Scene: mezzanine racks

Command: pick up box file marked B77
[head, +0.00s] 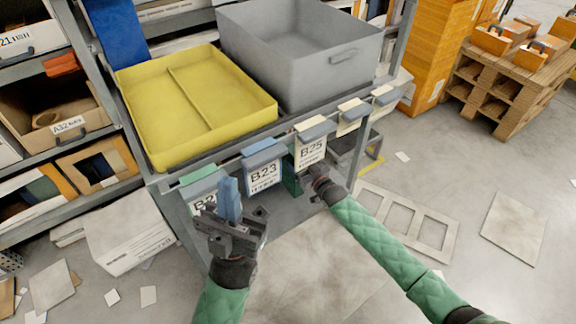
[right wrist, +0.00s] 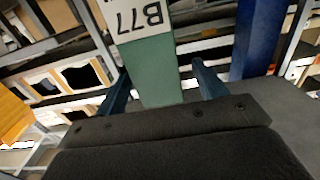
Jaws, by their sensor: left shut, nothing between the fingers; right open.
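The green box file marked B77 (right wrist: 152,72) shows in the right wrist view, its white label upside down in the picture. My right gripper (right wrist: 161,70) is open, with one blue finger on each side of the file; I cannot tell whether either touches it. In the head view the right hand is at the shelf's front edge under the B25 label, its fingers mostly hidden. A dark green patch (head: 292,183) beside it may be the file. My left gripper (head: 230,196) is shut and empty, in front of the shelf's left front corner.
The shelf holds a yellow tray (head: 145,78) and a grey bin (head: 305,88). Labels B23 (head: 263,172) and B25 (head: 311,150) hang along its front edge. Racks stand at the left. A white box (head: 128,230) and loose sheets lie on the floor. A pallet (head: 500,92) stands at the back right.

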